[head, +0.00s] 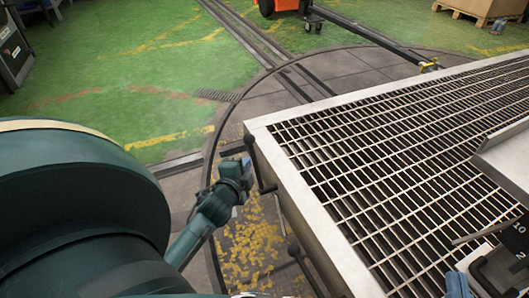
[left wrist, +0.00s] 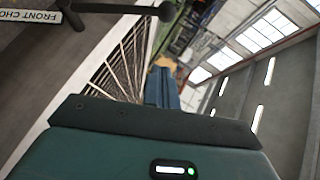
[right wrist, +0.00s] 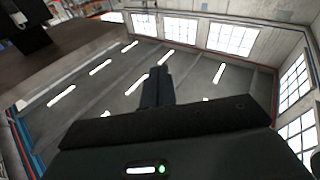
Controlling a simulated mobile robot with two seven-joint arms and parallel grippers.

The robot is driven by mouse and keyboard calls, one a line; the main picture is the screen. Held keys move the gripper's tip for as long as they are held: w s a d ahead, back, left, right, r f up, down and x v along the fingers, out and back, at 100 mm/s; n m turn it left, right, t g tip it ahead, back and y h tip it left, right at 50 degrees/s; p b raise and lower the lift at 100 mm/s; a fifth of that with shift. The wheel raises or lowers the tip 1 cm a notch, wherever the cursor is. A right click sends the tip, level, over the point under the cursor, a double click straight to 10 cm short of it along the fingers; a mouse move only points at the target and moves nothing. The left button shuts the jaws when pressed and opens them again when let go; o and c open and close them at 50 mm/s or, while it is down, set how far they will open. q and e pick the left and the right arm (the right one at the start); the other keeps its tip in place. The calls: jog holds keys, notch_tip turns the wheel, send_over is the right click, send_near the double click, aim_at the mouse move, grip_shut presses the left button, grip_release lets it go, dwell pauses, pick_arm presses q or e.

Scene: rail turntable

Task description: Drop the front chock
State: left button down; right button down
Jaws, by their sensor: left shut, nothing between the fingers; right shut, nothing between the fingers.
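The label reading "FRONT CHO", cut off by the frame edge, shows in the left wrist view (left wrist: 30,18) at the top left. Beside it a dark lever (left wrist: 115,9) ends in a round knob. In the head view a dark lever (head: 259,172) stands at the near-left side of the grated deck. My left gripper (head: 246,166) is close beside that lever, shut and empty; contact cannot be told. Its closed fingers show in the left wrist view (left wrist: 162,88). My right gripper (head: 456,285) is at the bottom right, shut and empty; its fingers show in the right wrist view (right wrist: 157,86).
The grated deck (head: 350,103) with its pale rim fills the right. A second dark handle (head: 294,250) is lower on its side. A black box with numbers (head: 507,262) stands by my right gripper. Rails (head: 285,70) cross the green floor behind.

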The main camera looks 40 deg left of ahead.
aim_at(251, 145)
pick_arm(q)
jog(key=shift+w+a+f, duration=0.15)
jog(key=shift+w+f, duration=0.05)
jog(key=shift+w, duration=0.1)
pick_arm(e)
jog(key=shift+w, duration=0.15)
